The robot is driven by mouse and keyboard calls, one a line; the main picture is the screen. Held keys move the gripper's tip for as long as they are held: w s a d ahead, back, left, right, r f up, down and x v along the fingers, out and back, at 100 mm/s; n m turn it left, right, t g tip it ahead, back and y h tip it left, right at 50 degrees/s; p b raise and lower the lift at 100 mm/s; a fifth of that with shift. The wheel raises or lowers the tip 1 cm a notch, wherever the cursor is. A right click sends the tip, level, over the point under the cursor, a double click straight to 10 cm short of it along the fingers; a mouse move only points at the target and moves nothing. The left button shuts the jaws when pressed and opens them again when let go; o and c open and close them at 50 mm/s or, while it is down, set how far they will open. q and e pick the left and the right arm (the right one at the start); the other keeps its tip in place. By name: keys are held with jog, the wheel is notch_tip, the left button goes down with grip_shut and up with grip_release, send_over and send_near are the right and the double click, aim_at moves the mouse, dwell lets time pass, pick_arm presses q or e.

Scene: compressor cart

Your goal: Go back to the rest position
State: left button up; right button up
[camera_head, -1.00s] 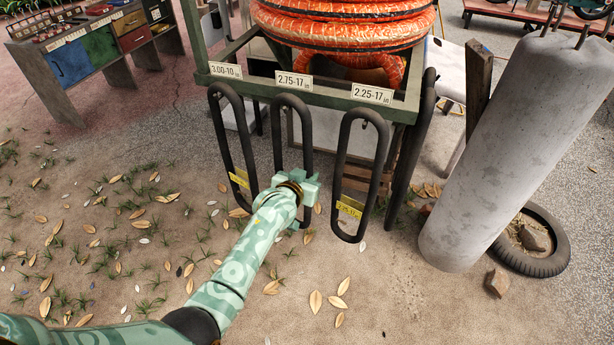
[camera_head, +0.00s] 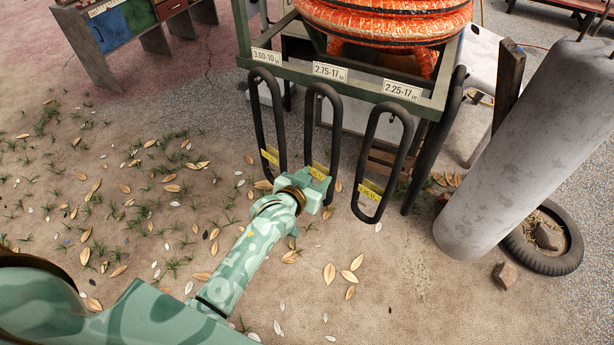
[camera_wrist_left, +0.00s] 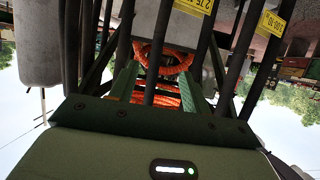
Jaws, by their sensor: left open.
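My left gripper (camera_head: 321,186) is in the head view, at the lower end of the middle hanging black tube (camera_head: 312,125), and covers its bottom bend. In the left wrist view the green jaws (camera_wrist_left: 158,72) are apart, with a dark tube strand showing between them. I cannot tell whether they touch it. The middle tube hangs under the 2.75-17 label and has a yellow tag. A black tube (camera_head: 256,125) hangs to its left under 3.00-10, and another (camera_head: 363,165) to its right under 2.25-17. My right gripper is out of view.
The cart's metal frame (camera_head: 290,72) carries orange coils (camera_head: 385,22). A fourth dark tube (camera_head: 435,140) hangs at its right corner. A leaning grey cylinder (camera_head: 530,150), a tyre (camera_head: 570,262) and a stone (camera_head: 505,275) are at right. Open ground with leaves lies front and left.

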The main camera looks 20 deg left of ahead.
pick_arm(q)
jog(key=s+f+m+g, duration=0.1)
jog(key=s+f+g, duration=0.5)
jog(key=s+f, duration=1.6)
jog(key=s+a+f+g, duration=0.2)
jog(key=s+f, duration=0.2)
jog(key=s, duration=0.6)
jog(key=s+a+f+m+g+y, duration=0.1)
jog(key=s+f, duration=0.3)
jog(key=s, duration=0.6)
jog(key=s+a+f+g, duration=0.3)
jog(key=s+f+g, duration=0.1)
jog(key=s, duration=0.6)
jog(key=shift+s+a+f+m+p, duration=0.2)
jog(key=shift+s+a+m+p, duration=0.1)
jog(key=shift+s, duration=0.05)
